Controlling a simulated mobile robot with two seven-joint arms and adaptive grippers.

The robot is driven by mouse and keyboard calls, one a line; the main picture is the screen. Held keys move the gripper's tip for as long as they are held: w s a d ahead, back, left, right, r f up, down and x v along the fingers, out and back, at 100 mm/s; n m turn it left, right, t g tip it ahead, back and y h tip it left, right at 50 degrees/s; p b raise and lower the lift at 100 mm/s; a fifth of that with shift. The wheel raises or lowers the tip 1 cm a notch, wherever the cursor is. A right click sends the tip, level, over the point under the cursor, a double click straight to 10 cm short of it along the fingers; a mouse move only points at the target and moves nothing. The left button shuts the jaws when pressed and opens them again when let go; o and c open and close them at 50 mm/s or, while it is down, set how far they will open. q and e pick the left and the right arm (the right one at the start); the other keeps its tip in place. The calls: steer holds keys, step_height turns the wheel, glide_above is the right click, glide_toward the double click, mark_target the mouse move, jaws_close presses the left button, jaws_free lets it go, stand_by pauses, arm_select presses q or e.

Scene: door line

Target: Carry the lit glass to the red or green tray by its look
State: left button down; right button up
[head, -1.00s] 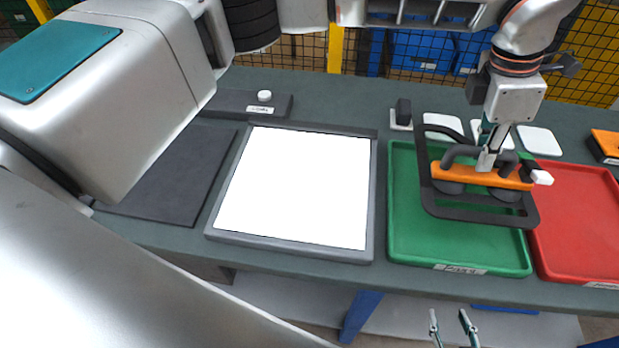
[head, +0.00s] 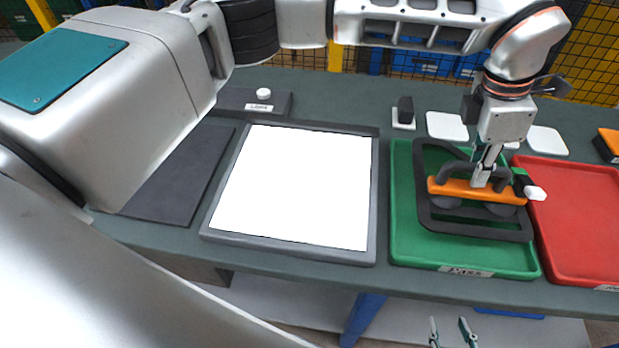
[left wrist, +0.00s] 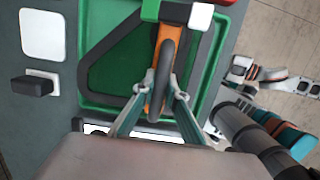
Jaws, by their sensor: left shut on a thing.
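The glass (head: 430,212) is a pane with a wide black border, seen over the green tray (head: 405,258). The green shows through its middle in the left wrist view. An orange lifter (head: 455,188) with dark suction cups and a dark handle sits on the pane. My left gripper (head: 481,182) is shut on this handle, as the left wrist view (left wrist: 157,90) also shows. The pane lies low within the tray's outline; I cannot tell whether it touches the floor. The red tray (head: 580,215) is empty to the right. My right gripper (head: 452,332) is open and empty at the bottom edge.
A lit white panel (head: 295,190) in a grey frame lies left of the green tray, with a dark mat (head: 175,185) beyond. White pads (head: 446,126) and a black block (head: 405,108) lie behind the trays. An orange item (head: 608,140) is at the right edge.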

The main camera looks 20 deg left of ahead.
mark_target(468, 185)
arm_select(q)
steer(key=shift+f+b, duration=0.35)
steer(key=shift+f, duration=1.1)
arm_select(e)
steer(key=shift+s+f, duration=0.25)
steer(key=shift+f, duration=0.3)
steer(key=shift+s+f, duration=0.25)
steer(key=shift+f, duration=0.25)
arm_select(q)
steer(key=shift+f+b, duration=0.35)
arm_select(e)
steer(key=shift+w, duration=0.2)
arm_select(q)
steer(key=c, duration=2)
jaws_free()
steer(key=shift+o, duration=0.2)
steer(key=shift+f, duration=0.1)
steer(key=r, duration=0.4)
steer(key=a+r, duration=0.1)
steer(key=r, duration=0.3)
steer(key=a+r, duration=0.1)
steer(key=r, duration=0.3)
steer(key=shift+s+a, duration=0.15)
steer(key=shift+s, duration=0.15)
arm_select(e)
steer(key=shift+s, duration=0.15)
